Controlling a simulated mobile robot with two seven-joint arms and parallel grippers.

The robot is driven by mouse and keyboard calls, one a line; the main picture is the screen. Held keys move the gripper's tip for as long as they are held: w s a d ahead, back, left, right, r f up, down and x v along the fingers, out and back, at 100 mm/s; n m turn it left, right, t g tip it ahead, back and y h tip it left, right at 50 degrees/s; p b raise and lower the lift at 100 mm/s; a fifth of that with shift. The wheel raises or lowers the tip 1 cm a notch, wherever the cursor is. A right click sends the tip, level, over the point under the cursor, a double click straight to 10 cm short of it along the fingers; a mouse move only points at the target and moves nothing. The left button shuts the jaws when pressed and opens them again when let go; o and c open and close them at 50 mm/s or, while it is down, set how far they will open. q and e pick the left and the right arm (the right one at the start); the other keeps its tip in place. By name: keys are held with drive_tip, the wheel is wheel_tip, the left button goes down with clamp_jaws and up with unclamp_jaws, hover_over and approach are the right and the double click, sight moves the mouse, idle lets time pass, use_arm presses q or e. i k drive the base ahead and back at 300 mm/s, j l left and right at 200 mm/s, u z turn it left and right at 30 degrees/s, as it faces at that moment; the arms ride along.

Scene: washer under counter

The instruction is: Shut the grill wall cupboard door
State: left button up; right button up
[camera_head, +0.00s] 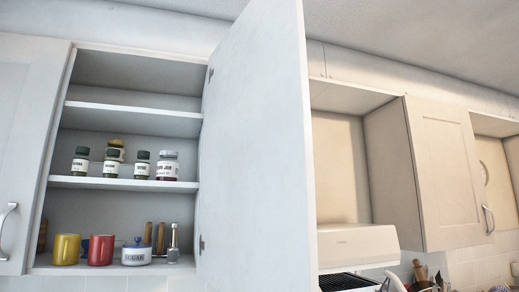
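The wall cupboard (130,108) on the left stands open. Its white door (255,150) is hinged on the cupboard's right side and swung far out towards me, edge near the picture's middle. Two dark hinges show on its inner side. The door's outer face and handle are hidden. To the right of the door is the white grill unit (358,243) with a dark rack below its hood. Neither of my grippers shows in this view.
Several labelled jars (140,163) stand on the cupboard's middle shelf. A yellow mug (66,249), a red mug (100,249) and a sugar pot (136,252) stand on its bottom. Closed cupboards flank it at left (28,140) and farther right (445,170). Utensils stand at lower right.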

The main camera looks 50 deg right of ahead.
sight(257, 228)
drive_tip(key=k+l, duration=0.15)
drive_tip(key=l, duration=0.2)
drive_tip(key=k+l, duration=0.15)
drive_tip(key=l, duration=0.2)
drive_tip(key=k+l, duration=0.15)
drive_tip(key=l, duration=0.25)
drive_tip(key=k+l, duration=0.15)
drive_tip(key=l, duration=0.2)
drive_tip(key=k+l, duration=0.15)
drive_tip(key=l, duration=0.2)
drive_tip(key=k+l, duration=0.2)
drive_tip(key=l, duration=0.15)
